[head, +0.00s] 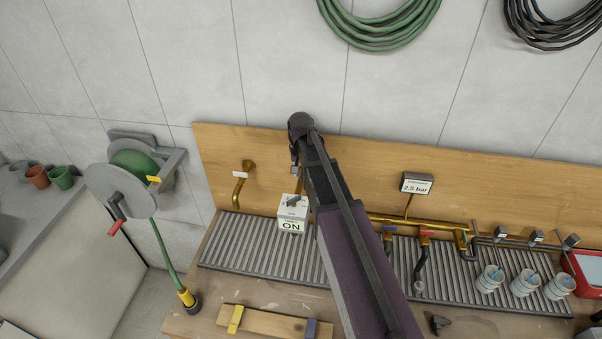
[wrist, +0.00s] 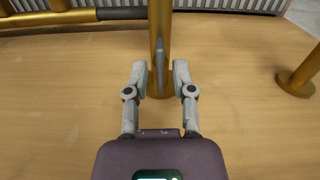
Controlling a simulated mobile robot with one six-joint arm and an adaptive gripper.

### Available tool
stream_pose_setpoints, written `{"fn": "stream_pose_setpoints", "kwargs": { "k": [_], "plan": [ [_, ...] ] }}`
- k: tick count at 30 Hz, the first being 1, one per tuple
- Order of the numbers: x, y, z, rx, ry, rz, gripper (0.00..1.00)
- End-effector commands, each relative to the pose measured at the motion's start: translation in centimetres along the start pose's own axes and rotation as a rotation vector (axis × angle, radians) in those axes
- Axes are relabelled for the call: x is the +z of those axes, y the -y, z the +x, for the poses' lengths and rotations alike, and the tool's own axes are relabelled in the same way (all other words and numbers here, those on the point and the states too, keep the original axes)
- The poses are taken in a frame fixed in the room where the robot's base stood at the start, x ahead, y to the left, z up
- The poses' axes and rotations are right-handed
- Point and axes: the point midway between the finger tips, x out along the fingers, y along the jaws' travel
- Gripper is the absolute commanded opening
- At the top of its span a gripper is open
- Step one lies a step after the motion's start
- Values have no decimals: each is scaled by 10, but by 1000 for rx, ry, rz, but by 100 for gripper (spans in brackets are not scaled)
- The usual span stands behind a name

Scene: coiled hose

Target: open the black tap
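In the wrist view a brass tap pipe (wrist: 160,25) comes out from a round flange on the wooden board. A thin dark grey lever (wrist: 159,58) lies along it; I cannot tell for sure that this is the black tap's handle. My gripper (wrist: 159,70) is open, with one finger on each side of the pipe and lever.
Another brass tap (head: 240,185) with a white tag stands to the left. A white box (head: 293,214) marked ON stands near the arm. On the right are a brass manifold with a red handle (head: 428,234) and a gauge sign (head: 416,184). A ribbed drain grate (head: 245,240) runs below.

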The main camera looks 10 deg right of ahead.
Motion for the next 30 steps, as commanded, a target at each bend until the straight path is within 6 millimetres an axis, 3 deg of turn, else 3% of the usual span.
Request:
{"fn": "stream_pose_setpoints", "kwargs": {
  "k": [30],
  "plan": [
    [-1,0,-66,0,-1,1,33]
  ]
}}
